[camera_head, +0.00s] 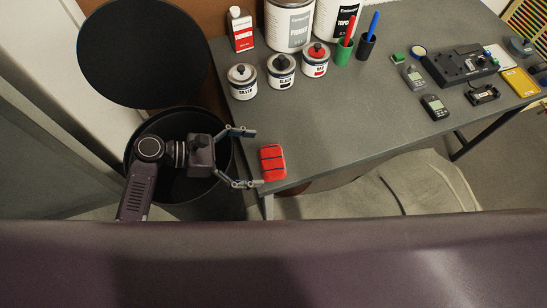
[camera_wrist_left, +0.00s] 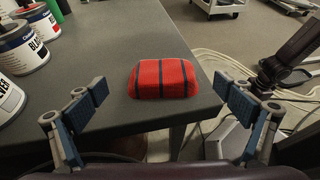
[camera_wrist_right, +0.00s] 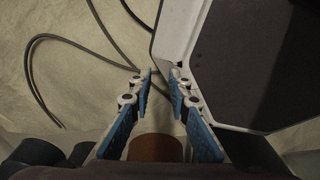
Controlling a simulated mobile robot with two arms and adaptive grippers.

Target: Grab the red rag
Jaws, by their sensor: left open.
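The red rag (camera_head: 272,163) is a folded red bundle with dark stripes. It lies on the grey table near its front left corner, and it also shows in the left wrist view (camera_wrist_left: 163,78). My left gripper (camera_head: 255,158) is open, with its fingers spread just left of the rag. In the left wrist view the rag sits ahead, between the two fingers (camera_wrist_left: 160,103), and neither finger appears to touch it. My right gripper (camera_wrist_right: 160,75) shows only in the right wrist view, away from the rag. Its fingers are partly apart with nothing between the tips.
Paint cans (camera_head: 281,70) and a red-and-white bottle (camera_head: 240,30) stand at the table's back left. Green (camera_head: 343,51) and dark cups hold a red and a blue item. Electronic devices (camera_head: 459,65) lie at the right. The table's middle (camera_head: 350,110) is clear. A black bin (camera_head: 165,125) stands left.

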